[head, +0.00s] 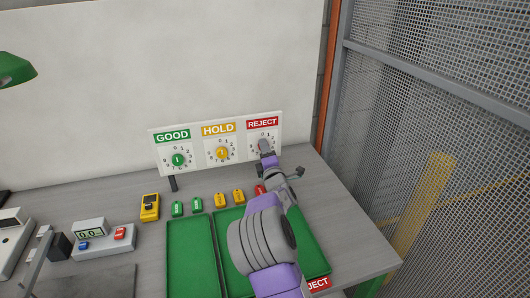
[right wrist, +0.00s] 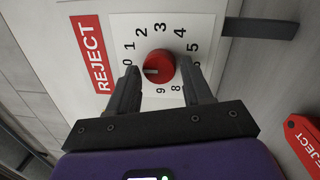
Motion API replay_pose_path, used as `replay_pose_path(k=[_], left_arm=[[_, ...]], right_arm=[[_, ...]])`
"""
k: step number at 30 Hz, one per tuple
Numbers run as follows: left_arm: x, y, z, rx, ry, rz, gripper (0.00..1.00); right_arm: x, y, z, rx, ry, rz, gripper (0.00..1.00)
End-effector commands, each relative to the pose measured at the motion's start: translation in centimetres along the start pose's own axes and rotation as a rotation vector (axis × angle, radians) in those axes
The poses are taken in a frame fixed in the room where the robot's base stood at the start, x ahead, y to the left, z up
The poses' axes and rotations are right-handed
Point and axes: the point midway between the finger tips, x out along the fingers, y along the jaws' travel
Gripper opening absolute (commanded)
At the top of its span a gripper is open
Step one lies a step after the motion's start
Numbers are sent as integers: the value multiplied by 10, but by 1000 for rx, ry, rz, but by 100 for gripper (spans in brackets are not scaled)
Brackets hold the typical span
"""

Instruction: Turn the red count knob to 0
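The red count knob (right wrist: 160,64) sits on the white dial plate under the REJECT label (right wrist: 90,53), which also shows in the head view (head: 262,123). Its pale pointer mark points left, toward the side of the 0; one finger stands near there, so the exact setting is hard to tell. My right gripper (right wrist: 157,78) is open, with one finger on each side of the knob and a small gap visible. In the head view my right gripper (head: 266,153) covers the knob. My left gripper is not in view.
The board (head: 201,133) also carries a green GOOD knob (head: 178,160) and a yellow HOLD knob (head: 222,153). Green trays (head: 191,255) and several coloured tags lie below it. A yellow device (head: 150,207) and a scale (head: 103,247) stand left. A mesh fence (head: 430,110) bounds the right.

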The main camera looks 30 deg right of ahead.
Motion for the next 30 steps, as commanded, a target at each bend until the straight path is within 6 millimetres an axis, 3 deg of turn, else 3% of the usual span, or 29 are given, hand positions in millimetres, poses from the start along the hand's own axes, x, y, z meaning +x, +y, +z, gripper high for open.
replay_pose_path(k=[3,14,30], left_arm=[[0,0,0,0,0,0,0],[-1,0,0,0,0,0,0],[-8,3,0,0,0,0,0]], right_arm=[[0,0,0,1,0,0,64],[-5,0,0,2,0,0,64],[-70,1,0,3,1,0,64]])
